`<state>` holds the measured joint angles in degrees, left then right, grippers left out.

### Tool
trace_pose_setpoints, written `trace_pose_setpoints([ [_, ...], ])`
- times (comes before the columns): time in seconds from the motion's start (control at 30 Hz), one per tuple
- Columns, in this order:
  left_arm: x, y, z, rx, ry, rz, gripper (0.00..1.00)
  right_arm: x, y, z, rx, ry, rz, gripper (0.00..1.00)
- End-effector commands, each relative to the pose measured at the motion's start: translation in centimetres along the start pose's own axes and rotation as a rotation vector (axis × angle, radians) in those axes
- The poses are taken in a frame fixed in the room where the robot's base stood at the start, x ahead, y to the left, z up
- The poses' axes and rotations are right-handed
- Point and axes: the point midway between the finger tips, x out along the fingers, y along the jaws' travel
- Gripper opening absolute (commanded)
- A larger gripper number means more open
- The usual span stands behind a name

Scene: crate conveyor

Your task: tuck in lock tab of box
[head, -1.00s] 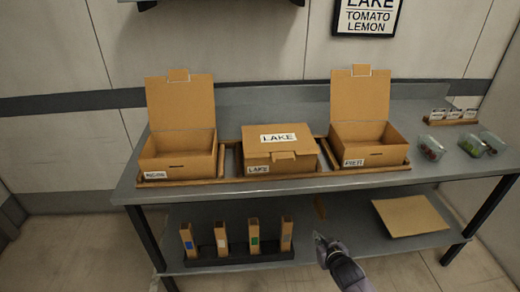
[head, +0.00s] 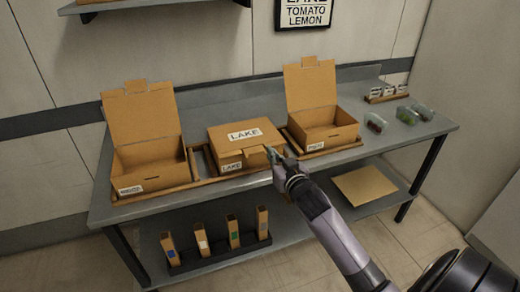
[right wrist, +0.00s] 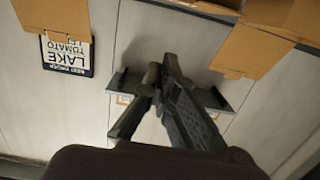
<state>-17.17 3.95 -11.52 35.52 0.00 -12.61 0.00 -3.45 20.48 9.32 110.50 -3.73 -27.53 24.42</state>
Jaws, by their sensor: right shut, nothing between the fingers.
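The closed LAKE box (head: 240,148) sits in the middle of the table with a label on its lid and front. Its lock tab (head: 269,153) sticks out at the lid's front edge, partly hidden by my right gripper (head: 273,156). The gripper is shut and empty, with its tips close to the tab; I cannot tell whether they touch. In the right wrist view, the shut fingers (right wrist: 160,78) show against the wall, and the view is upside down. My left gripper is not in view.
Two open boxes with raised lids, one left (head: 143,120) and one right (head: 310,88), flank the LAKE box. Clear containers (head: 408,116) stand at the table's right end. A cardboard sheet (head: 363,186) and a rack of upright pieces (head: 220,252) are on the lower shelf.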

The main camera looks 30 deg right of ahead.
Motion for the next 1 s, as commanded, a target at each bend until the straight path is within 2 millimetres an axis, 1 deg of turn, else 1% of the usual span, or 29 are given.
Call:
trace_pose_setpoints([
  [0.17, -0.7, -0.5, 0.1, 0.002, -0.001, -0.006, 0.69, 2.1, 0.0, -0.3, 0.000, 0.000, 0.001, 0.00],
  [0.4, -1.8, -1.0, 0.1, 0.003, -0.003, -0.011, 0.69, 6.7, 0.1, -0.3, 0.000, -0.001, 0.001, 0.00],
  [0.6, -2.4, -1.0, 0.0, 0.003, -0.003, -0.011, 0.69, 10.0, 0.0, -0.3, 0.000, 0.000, 0.001, 0.00],
  [0.67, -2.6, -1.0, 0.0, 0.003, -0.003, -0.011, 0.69, 10.1, 0.0, 1.2, 0.001, -0.007, 0.001, 0.00],
  [0.73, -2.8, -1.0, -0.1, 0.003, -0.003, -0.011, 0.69, 10.3, -0.1, 2.2, 0.002, -0.005, 0.000, 0.00],
  [0.9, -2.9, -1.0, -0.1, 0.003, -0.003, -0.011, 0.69, 10.6, 0.0, 3.5, 0.001, -0.002, 0.000, 0.00],
  [1.0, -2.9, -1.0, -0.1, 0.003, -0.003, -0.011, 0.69, 10.7, 0.0, 3.9, 0.000, 0.000, -0.001, 0.00],
])
